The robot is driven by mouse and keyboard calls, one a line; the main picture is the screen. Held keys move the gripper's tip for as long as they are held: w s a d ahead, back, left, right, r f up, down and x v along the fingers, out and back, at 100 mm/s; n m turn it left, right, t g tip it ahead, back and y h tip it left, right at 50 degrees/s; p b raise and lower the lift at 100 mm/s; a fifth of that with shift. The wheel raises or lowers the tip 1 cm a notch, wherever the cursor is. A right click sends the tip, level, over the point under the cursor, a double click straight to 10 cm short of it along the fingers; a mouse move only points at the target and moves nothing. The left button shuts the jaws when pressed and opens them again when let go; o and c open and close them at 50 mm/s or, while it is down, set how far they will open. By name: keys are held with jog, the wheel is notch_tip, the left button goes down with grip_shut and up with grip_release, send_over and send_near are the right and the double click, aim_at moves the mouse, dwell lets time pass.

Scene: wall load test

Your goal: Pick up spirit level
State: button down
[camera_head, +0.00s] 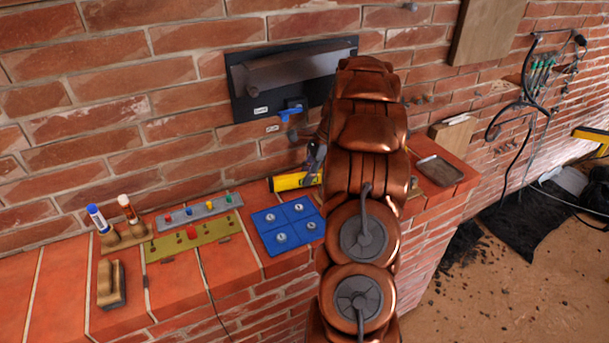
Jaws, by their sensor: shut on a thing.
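The spirit level (286,182) is a yellow bar with a dark end. It lies along the back of the tiled ledge, close to the brick wall. Its right part is hidden behind my copper-coloured arm. My gripper (313,172) is at the level's visible right part, beside my arm, and is shut on it. The fingertips are small and partly hidden in this view. I cannot tell whether the level is clear of the ledge.
A blue panel (289,226), an olive board (195,238), a grey strip (199,213), two markers in a holder (123,238) and a brush-like block (111,284) lie on the ledge. A dark wall panel (240,95) hangs above. A tray (440,171) stands right of my arm.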

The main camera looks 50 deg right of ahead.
jog(key=shift+s+a+b, duration=0.25)
jog(key=shift+s+b, duration=0.05)
jog(key=shift+s, duration=0.5)
jog(key=shift+r, duration=0.2)
notch_tip(320, 180, up, 13)
jog(key=b, duration=0.2)
jog(key=shift+r, duration=0.2)
jog(key=shift+a, duration=0.1)
